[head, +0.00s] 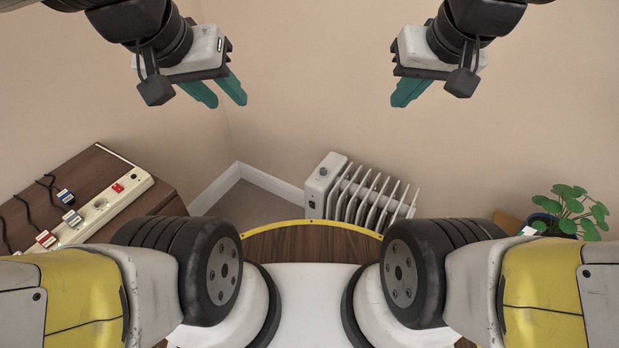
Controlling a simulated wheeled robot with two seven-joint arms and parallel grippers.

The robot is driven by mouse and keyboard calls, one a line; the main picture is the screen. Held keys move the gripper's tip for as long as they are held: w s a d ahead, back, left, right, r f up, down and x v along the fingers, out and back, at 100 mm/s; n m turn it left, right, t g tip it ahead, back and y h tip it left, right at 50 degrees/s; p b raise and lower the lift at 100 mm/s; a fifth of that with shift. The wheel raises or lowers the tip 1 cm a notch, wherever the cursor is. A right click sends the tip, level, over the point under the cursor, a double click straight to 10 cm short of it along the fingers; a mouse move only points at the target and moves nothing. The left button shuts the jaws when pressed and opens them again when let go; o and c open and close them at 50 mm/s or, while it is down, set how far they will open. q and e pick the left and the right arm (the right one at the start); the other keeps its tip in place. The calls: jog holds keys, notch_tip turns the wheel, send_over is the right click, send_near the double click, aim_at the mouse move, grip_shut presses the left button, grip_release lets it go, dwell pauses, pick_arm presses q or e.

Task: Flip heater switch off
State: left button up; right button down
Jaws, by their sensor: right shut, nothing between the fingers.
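A white finned heater (357,190) stands on the floor by the wall, at the centre of the head view. A dark round knob (323,171) shows on its end panel; I cannot make out a switch setting there. A white power strip (98,208) lies on a brown wooden cabinet at the left, with a red switch (118,188) near its far end. My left gripper (228,103) is open and empty, up and left of the heater. My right gripper (401,104) is shut and empty, up and right of it. Neither touches anything.
Several dark cords with labelled plugs lie by the strip on the wooden cabinet (158,190). A potted green plant (571,208) stands at the right. Plain walls meet in a corner behind the heater. The space between my grippers is clear.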

jog(key=w+f+g+h, duration=0.2)
jog(key=w+f, duration=0.3)
jog(key=w, duration=0.3)
jog(key=n+h, duration=0.3)
jog(key=n, duration=0.5)
send_over(312, 205)
jog(key=s, duration=0.4)
notch_tip(312, 205, down, 33)
jog(key=s+a+f+n, duration=0.1)
jog(key=s+a+f, duration=0.1)
jog(key=f, duration=0.6)
jog(key=s+a+f+n+y, duration=0.1)
jog(key=s+a+f+n, duration=0.1)
jog(key=f, duration=0.6)
jog(key=shift+s+a+t, duration=0.3)
jog(key=shift+s+a, duration=0.3)
jog(key=shift+a, duration=0.25)
jog(key=shift+f, duration=0.1)
jog(key=shift+w+d+f, duration=0.7)
jog(key=shift+w+f, duration=0.5)
jog(key=shift+f, duration=0.2)
jog(key=shift+w+d+f, duration=0.65)
jog(key=shift+w+f, duration=0.55)
jog(key=shift+f, duration=0.25)
jog(key=shift+w+d+f, duration=0.7)
jog(key=shift+w+f, duration=0.5)
jog(key=shift+f, duration=0.2)
